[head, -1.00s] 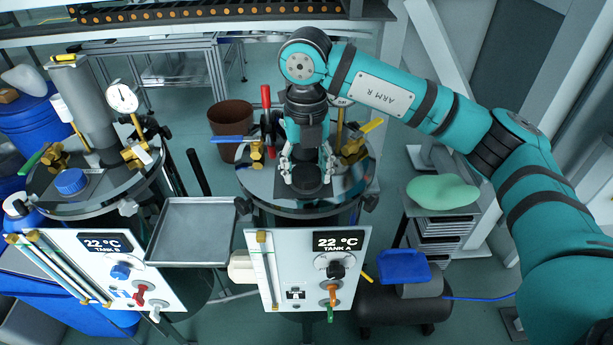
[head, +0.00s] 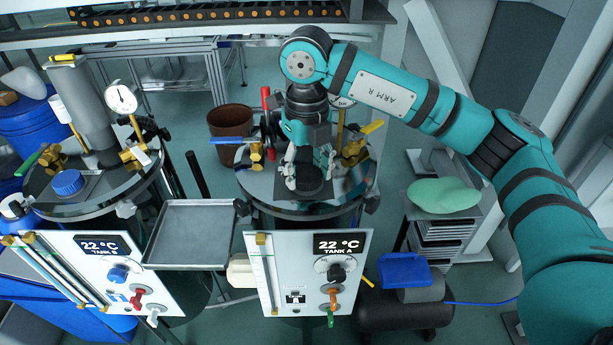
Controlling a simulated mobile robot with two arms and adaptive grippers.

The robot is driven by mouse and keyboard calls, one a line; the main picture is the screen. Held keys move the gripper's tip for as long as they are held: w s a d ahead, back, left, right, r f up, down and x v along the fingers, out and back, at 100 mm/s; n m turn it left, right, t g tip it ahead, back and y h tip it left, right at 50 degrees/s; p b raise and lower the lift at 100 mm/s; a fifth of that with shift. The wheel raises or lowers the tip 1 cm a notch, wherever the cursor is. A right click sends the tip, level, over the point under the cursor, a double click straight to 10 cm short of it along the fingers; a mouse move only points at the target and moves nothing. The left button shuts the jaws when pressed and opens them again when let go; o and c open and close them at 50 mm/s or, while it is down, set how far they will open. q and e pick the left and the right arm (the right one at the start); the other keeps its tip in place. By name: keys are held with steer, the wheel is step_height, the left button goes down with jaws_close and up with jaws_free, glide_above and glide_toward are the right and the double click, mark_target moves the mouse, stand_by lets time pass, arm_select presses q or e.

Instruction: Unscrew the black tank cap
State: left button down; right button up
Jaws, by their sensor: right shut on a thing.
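The black tank cap (head: 309,184) sits on the lid of tank A (head: 262,187), at the front of the lid. My right gripper (head: 309,175) points down from above and is shut on the black cap, with one finger on each side of it. The cap looks upright and at the lid; I cannot tell whether there is a gap beneath it. The gripper partly hides the cap's far side. My left gripper is not in view.
Valves with blue, red and yellow handles (head: 372,127) and a gauge crowd the lid. An empty grey tray (head: 193,233) lies between the tanks. Tank B with a blue cap (head: 67,182) stands left. A green object (head: 443,195) rests on the cart at right.

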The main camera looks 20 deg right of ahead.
steer(key=shift+f+n, duration=0.1)
steer(key=shift+n, duration=0.5)
steer(key=shift+n+b, duration=0.35)
steer(key=shift+n, duration=0.65)
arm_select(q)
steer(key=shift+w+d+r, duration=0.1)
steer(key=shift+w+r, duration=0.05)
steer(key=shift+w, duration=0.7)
arm_select(e)
steer(key=shift+n, duration=0.3)
